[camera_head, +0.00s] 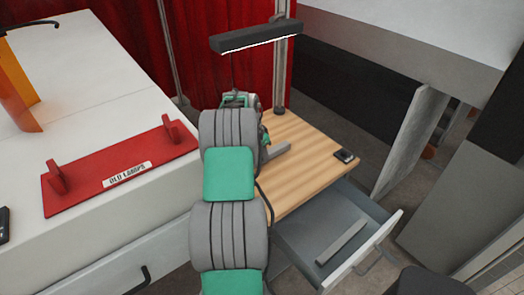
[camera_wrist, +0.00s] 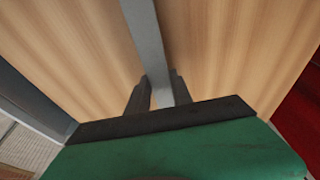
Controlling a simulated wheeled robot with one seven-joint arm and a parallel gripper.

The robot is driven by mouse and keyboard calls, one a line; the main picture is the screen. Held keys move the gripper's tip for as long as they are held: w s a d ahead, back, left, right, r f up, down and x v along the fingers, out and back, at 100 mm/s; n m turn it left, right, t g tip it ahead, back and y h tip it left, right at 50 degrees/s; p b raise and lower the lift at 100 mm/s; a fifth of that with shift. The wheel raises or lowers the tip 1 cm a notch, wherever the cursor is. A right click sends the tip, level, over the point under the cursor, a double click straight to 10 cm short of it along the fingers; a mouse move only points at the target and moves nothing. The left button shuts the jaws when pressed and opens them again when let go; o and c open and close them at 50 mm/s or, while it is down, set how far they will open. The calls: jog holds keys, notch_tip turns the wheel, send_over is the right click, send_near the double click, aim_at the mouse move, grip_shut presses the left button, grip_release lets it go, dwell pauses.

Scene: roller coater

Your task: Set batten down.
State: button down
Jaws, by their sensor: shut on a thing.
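A grey batten (camera_wrist: 148,40) runs up from between the two dark fingers of my gripper (camera_wrist: 162,84) in the wrist view. The gripper is shut on it. Behind it is the wooden tabletop (camera_wrist: 80,45). In the head view my arm hides the fingers, and a grey bar, likely the held batten (camera_head: 275,151), shows just right of the arm over the wooden tabletop (camera_head: 310,160). I cannot tell whether the batten touches the wood.
An open grey drawer (camera_head: 300,232) below the tabletop holds another grey bar (camera_head: 342,241). A small black device (camera_head: 344,156) lies at the tabletop's right corner. A lamp (camera_head: 255,37) hangs above on a post. A red rack (camera_head: 120,170) sits on the white cabinet at left.

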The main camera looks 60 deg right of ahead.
jog(key=shift+f+b, duration=0.25)
jog(key=shift+b, duration=0.15)
jog(key=c, duration=1.1)
grip_release()
jog(key=shift+r, duration=0.1)
jog(key=b+v, duration=0.1)
jog(key=v, duration=1.1)
jog(key=shift+s+r, duration=0.1)
jog(key=shift+r, duration=0.05)
